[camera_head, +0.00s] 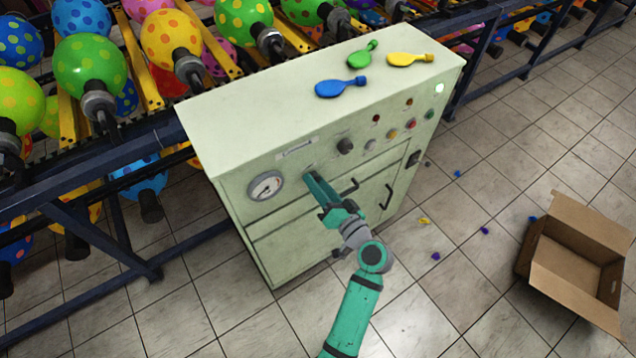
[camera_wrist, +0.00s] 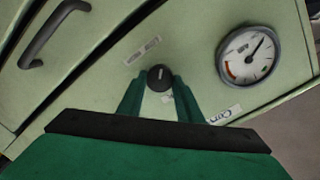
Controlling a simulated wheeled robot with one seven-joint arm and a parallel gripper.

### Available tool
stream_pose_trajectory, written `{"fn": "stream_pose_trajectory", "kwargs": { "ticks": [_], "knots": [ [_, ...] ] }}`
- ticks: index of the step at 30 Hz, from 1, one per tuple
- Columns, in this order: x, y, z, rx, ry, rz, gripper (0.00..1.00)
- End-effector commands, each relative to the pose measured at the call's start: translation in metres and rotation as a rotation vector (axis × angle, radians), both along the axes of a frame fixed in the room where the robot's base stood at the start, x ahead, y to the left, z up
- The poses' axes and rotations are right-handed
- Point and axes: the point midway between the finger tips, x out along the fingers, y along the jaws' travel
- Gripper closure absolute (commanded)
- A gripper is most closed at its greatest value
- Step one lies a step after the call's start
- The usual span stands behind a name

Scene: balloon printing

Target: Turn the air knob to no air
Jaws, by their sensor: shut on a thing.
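The air knob is a small black round knob with a light pointer line; it shows in the wrist view (camera_wrist: 160,77) between the green fingertips. My gripper (camera_head: 308,178) reaches the front panel of the pale green cabinet (camera_head: 240,110), right of the gauge. In the wrist view my gripper (camera_wrist: 160,84) has a finger on each side of the knob and is shut on it. In the head view the fingers hide this knob. A round pressure gauge (camera_head: 265,186) is on the panel; it also shows in the wrist view (camera_wrist: 249,55), its needle pointing to the upper right there.
Another black knob (camera_head: 345,146) and several coloured buttons line the panel to the right. A drawer handle (camera_wrist: 52,35) is nearby. Blue (camera_head: 341,87), green (camera_head: 362,54) and yellow (camera_head: 409,59) balloons lie on the cabinet top. An open cardboard box (camera_head: 575,262) stands on the floor.

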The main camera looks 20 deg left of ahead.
Motion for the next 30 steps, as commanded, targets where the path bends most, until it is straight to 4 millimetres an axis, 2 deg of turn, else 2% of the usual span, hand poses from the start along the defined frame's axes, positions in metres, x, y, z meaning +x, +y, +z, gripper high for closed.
{"fn": "stream_pose_trajectory", "kwargs": {
  "ticks": [9,10,12,23,30],
  "knots": [
    [0.000,-0.001,-0.004,-0.006,0.003,-0.003,0.90],
    [0.000,0.000,-0.004,-0.006,0.003,-0.003,0.65],
    [0.001,0.000,-0.004,-0.005,0.004,-0.002,0.49],
    [0.000,-0.005,-0.001,-0.003,0.000,-0.006,0.49],
    [-0.021,-0.030,0.001,-0.003,0.000,-0.008,0.49]
  ]
}}
